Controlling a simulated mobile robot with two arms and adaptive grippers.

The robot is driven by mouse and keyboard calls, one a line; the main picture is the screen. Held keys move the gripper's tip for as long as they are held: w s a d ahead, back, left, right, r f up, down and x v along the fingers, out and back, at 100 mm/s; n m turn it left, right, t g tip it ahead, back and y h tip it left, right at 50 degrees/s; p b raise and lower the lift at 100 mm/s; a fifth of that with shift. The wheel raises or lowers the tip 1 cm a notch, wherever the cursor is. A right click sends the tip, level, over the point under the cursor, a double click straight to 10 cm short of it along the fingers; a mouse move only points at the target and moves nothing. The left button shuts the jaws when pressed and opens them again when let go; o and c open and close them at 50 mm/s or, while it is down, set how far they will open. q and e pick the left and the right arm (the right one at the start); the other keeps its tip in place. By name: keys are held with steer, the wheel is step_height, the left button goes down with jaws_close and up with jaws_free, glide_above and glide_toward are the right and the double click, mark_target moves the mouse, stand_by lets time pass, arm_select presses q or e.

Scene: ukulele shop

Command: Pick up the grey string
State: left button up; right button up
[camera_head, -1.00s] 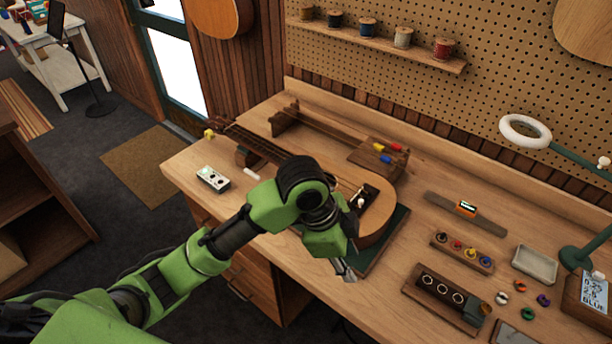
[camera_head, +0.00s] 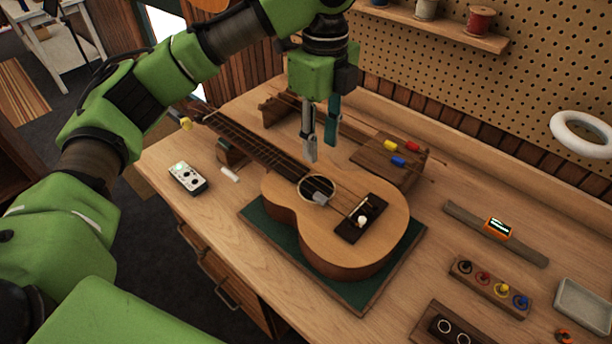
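The ukulele (camera_head: 370,246) lies face up on a green mat (camera_head: 346,292) on the workbench. A small grey piece (camera_head: 320,198) sits at the lower edge of its sound hole; it may belong to the grey string, but I cannot make out a separate grey strand. A white peg (camera_head: 362,220) stands at the bridge. My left gripper (camera_head: 321,152) points down above and behind the ukulele's upper body, fingers apart, with nothing visible between them. My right gripper is not in view.
A wooden rack (camera_head: 372,160) behind the ukulele holds strings with yellow, blue and red tags. At right are an orange-bodied device (camera_head: 498,229), a peg block (camera_head: 490,287) and a grey tray (camera_head: 585,303).

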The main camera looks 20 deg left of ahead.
arm_select(q)
steer(key=p, duration=0.2)
glide_above(318, 195)
step_height(318, 195, down, 8)
steer(key=shift+s+a+r, duration=0.15)
steer(key=shift+f, duration=0.55)
step_height(318, 195, down, 4)
steer(key=shift+r+p, duration=0.25)
steer(key=shift+p, duration=0.55)
steer(key=shift+f, duration=0.4)
steer(key=c, duration=0.7)
steer(key=shift+c, duration=1)
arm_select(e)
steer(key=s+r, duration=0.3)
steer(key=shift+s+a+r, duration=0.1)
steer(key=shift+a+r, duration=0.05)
